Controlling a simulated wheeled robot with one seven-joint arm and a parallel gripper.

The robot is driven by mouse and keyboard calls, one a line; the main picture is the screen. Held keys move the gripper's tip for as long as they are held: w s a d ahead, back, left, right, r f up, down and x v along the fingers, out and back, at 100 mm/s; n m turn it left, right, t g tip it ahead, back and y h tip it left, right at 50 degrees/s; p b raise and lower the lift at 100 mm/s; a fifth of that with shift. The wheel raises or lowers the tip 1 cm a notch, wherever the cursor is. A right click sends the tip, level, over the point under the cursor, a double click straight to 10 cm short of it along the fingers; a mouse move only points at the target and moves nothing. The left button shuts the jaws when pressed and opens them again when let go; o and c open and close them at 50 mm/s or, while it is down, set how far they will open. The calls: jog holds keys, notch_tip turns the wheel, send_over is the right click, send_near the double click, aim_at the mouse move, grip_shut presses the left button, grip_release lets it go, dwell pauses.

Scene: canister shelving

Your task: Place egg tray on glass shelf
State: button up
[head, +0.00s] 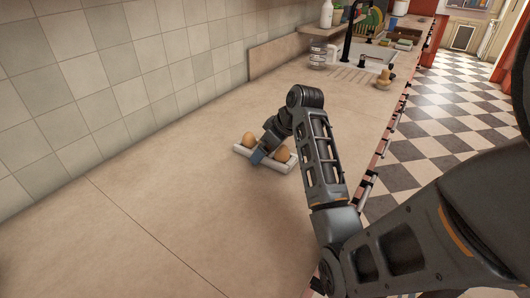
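The egg tray (244,153) is a small white tray on the beige counter, with brown eggs (283,155) showing at both ends. My gripper (258,157) is at the middle of the tray, pointing down over it. The arm and wrist hide most of the gripper, so I cannot tell whether its fingers are closed on the tray. The tray looks level and on or very near the counter. No shelf that is clearly glass can be made out.
The counter (130,240) is clear to the left and in front. A tiled wall runs along its left side. A sink (362,55) with a black faucet (349,35), stacked glass jars (322,52) and a small yellowish item (384,78) stand farther back. Checkered floor lies right.

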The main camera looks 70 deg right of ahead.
jog(key=shift+c, duration=0.5)
jog(key=c, duration=1.1)
jog(key=shift+r, duration=0.15)
jog(key=shift+r, duration=0.95)
jog(key=shift+r+b, duration=0.4)
jog(key=shift+r, duration=0.5)
jog(key=s+d+r, duration=0.4)
jog(key=d+r, duration=0.3)
jog(key=d, duration=0.3)
jog(key=shift+s+d+b, duration=0.3)
jog(key=shift+s, duration=0.1)
jog(key=shift+s, duration=0.1)
